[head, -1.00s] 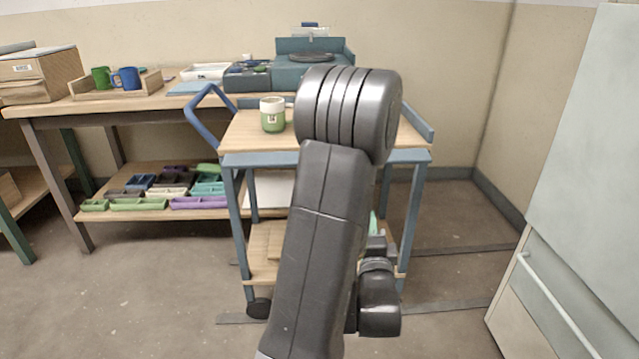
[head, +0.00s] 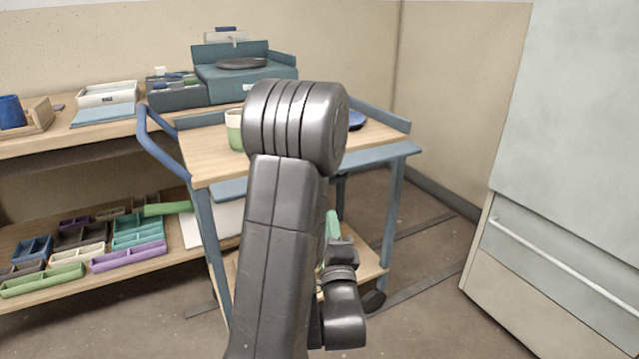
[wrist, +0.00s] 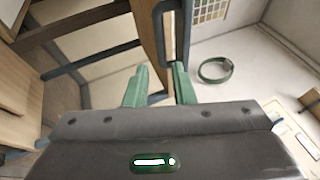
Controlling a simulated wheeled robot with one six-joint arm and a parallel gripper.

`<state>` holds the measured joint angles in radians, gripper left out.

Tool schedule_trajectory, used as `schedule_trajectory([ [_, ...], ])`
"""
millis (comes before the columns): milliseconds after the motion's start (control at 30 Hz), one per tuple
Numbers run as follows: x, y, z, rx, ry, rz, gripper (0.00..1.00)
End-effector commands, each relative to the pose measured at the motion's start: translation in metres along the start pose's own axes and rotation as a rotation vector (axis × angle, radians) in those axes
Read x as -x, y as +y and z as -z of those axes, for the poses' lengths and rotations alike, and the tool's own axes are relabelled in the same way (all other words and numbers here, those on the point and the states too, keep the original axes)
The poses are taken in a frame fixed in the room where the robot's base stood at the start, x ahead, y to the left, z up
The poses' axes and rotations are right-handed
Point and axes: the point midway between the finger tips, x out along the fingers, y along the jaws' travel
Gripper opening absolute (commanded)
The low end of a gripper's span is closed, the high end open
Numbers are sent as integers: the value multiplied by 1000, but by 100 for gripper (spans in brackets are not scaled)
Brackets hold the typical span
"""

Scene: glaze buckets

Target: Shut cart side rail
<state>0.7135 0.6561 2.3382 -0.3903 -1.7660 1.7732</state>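The cart (head: 205,165) has a wooden top with blue-grey raised rails along its back and right edges (head: 380,115). A blue-grey strip (head: 375,153) runs along the near edge, partly hidden by my arm; I cannot tell which piece is the hinged rail. My gripper (wrist: 160,85) has two green fingers spread apart, with nothing clearly held. In the wrist view a wooden edge and a blue-grey bar (wrist: 178,30) lie just beyond the fingertips. In the head view one green finger (head: 332,226) shows below the cart top, the rest hidden by my arm.
A green and white cup (head: 234,130) stands on the cart beside my arm, with a dark blue dish (head: 356,120) at right. A blue loop handle (head: 155,140) sticks out left. A pale cabinet (head: 545,240) stands right. The bench shelf holds several trays (head: 128,256). Floor lies between.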

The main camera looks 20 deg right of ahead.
Motion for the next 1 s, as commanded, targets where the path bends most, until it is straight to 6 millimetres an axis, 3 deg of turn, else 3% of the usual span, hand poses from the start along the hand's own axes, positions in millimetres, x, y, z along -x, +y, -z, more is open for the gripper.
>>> schedule_trajectory([
  [500, -102, 0, -1, 0, -2, 4, 23],
  [700, -121, 0, -1, 0, -1, 2, 23],
  [1000, -125, -1, -1, 0, -1, 1, 23],
])
